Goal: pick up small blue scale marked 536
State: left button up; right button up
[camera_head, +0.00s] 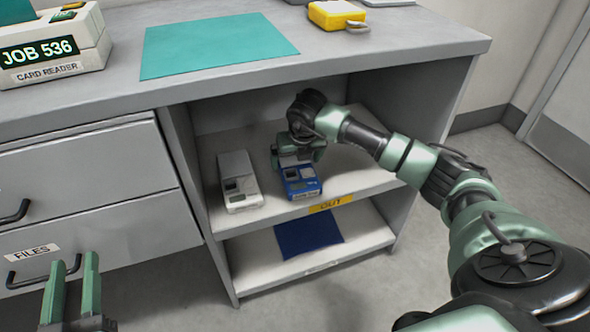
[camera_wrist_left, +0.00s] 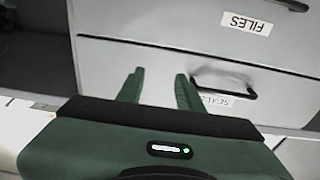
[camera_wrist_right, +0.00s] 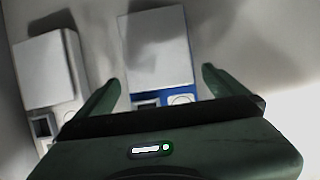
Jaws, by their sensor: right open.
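The small blue scale (camera_head: 302,188) sits on the upper shelf under the counter, with a pale weighing plate. It also shows in the right wrist view (camera_wrist_right: 193,62), its plate filling the space ahead of the fingers. I cannot read a number on it. My right gripper (camera_head: 297,158) is over the back of the blue scale; in the right wrist view its open fingers (camera_wrist_right: 160,85) lie either side of the scale, with nothing clearly gripped. My left gripper (camera_head: 72,285) is open and empty before the drawers; its fingers also show in the left wrist view (camera_wrist_left: 158,88).
A white-grey scale (camera_head: 239,187) stands left of the blue one on the same shelf (camera_head: 270,207). A dark blue mat (camera_head: 308,234) lies on the lower shelf. The counter holds a teal mat (camera_head: 215,45), a card reader (camera_head: 50,50) marked JOB 536, and a yellow device (camera_head: 335,14).

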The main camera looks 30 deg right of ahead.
jog(key=shift+x, duration=1.15)
jog(key=c, duration=1.5)
pick_arm(q)
jog(key=r+t, duration=0.2)
jog(key=r, duration=0.1)
jog(key=shift+s+d+r+h, duration=0.15)
jog(key=shift+s+h, duration=0.05)
jog(key=shift+h, duration=0.1)
pick_arm(e)
jog(key=shift+r, duration=0.1)
jog(key=shift+c, duration=0.7)
